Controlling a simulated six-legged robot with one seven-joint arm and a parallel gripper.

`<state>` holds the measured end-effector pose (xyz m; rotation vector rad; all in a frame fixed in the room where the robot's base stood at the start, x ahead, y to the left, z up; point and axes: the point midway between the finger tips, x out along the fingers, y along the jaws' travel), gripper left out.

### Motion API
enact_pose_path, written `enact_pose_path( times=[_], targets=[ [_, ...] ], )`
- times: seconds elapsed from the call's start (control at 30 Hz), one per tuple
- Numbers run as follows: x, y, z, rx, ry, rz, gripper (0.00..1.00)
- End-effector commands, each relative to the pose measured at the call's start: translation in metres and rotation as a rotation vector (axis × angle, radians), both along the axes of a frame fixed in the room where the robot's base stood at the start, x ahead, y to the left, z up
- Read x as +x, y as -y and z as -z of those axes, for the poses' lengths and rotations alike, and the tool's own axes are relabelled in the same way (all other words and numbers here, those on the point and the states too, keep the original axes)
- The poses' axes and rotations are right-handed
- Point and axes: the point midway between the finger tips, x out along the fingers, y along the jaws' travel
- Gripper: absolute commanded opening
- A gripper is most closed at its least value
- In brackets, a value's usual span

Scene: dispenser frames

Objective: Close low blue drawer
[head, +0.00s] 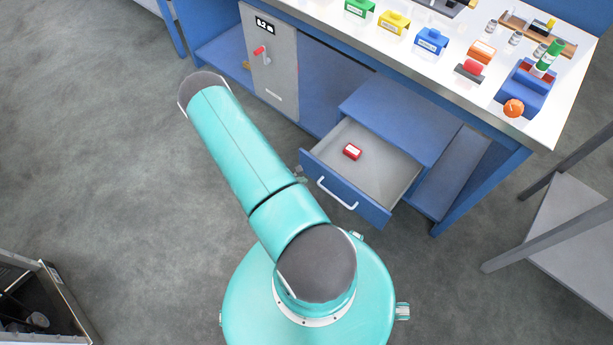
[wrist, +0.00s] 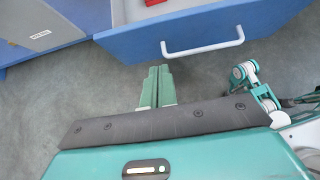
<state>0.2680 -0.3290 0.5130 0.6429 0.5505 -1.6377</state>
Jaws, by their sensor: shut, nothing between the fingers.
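The low blue drawer (head: 343,190) stands pulled out from under the workbench in the head view, with a white bar handle on its front. The wrist view shows the drawer's blue front (wrist: 192,32) and the white handle (wrist: 203,48). My gripper (wrist: 158,70) is shut and empty, its green fingers together just below the handle's left end in the picture; I cannot tell whether they touch the drawer. In the head view my arm hides the gripper.
The white-topped bench (head: 440,68) carries coloured holders, small bottles and a blue stand. A grey panel (head: 270,65) with a red-tipped lever is left of the drawer. A grey shelf rack (head: 565,215) stands at right, a dark open bin (head: 40,300) at lower left. Floor at left is clear.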

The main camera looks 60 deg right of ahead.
Motion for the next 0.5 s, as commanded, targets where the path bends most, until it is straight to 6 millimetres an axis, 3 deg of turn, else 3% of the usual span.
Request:
enact_pose_path(
  times=[0.43,0.5],
  targets=[
    [-0.011,0.063,0.059,-0.001,0.000,0.001,0.00],
    [-0.012,0.076,0.057,-0.003,0.002,0.004,0.00]
  ],
)
